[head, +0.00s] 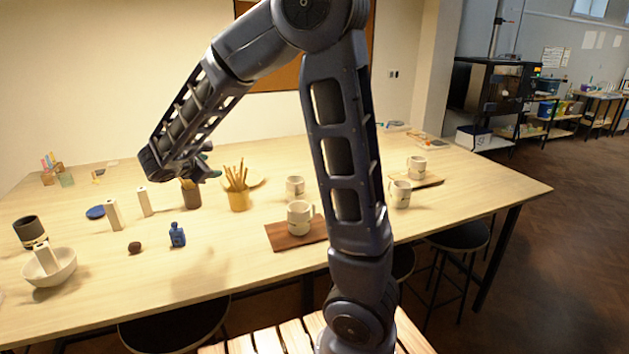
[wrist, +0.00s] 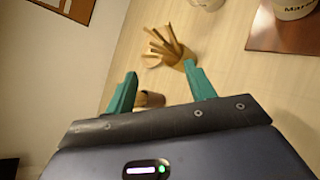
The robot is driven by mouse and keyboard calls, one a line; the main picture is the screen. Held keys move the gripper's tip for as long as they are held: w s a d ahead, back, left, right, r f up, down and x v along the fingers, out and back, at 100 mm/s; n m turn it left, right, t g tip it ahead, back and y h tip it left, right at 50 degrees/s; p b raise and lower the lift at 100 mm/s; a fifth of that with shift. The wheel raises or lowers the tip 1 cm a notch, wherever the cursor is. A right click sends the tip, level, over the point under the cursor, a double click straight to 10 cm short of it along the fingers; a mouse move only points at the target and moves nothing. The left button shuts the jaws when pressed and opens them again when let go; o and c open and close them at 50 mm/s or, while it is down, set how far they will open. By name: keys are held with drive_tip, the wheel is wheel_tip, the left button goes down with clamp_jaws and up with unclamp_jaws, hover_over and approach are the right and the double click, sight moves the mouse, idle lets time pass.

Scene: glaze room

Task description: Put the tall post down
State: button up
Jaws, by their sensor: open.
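Three pale upright posts show in the head view. One post (head: 113,214) and another post (head: 145,200) stand on the table at the left, near a blue disc (head: 95,212). A third post (head: 45,258) stands in a white bowl (head: 62,273). I cannot tell for sure which is the tall post. My gripper (head: 205,163) is over the table's back part, above a brown cup (head: 191,195). In the wrist view its teal fingers (wrist: 161,85) are apart with nothing held between them. The brown cup (wrist: 149,99) shows beyond and between them, partly hidden by my gripper.
A tan cup of brushes (head: 238,200) stands just right of the brown cup. A blue bottle (head: 177,235) and a dark lump (head: 135,248) lie nearer the front. White mugs (head: 299,217) and brown boards (head: 285,238) are to the right.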

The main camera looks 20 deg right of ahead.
drive_tip(key=s+d+r+m+g, duration=0.1)
drive_tip(key=s+d+m+g, duration=0.1)
drive_tip(key=s+d+m, duration=0.3)
drive_tip(key=s+d+r+m+g+y, duration=0.1)
drive_tip(key=s+d+m+g, duration=0.1)
drive_tip(key=d, duration=0.6)
drive_tip(key=s+d+r+m+g, duration=0.1)
drive_tip(key=s+d+m+g, duration=0.1)
drive_tip(key=s+d+m, duration=0.3)
drive_tip(key=s+d+m+y, duration=0.3)
drive_tip(key=s+m, duration=0.1)
drive_tip(key=s, duration=0.3)
drive_tip(key=s+d+m+y, duration=0.3)
drive_tip(key=s+m, duration=0.2)
drive_tip(key=s, duration=0.2)
drive_tip(key=shift+s+d, duration=0.2)
drive_tip(key=shift+s, duration=0.05)
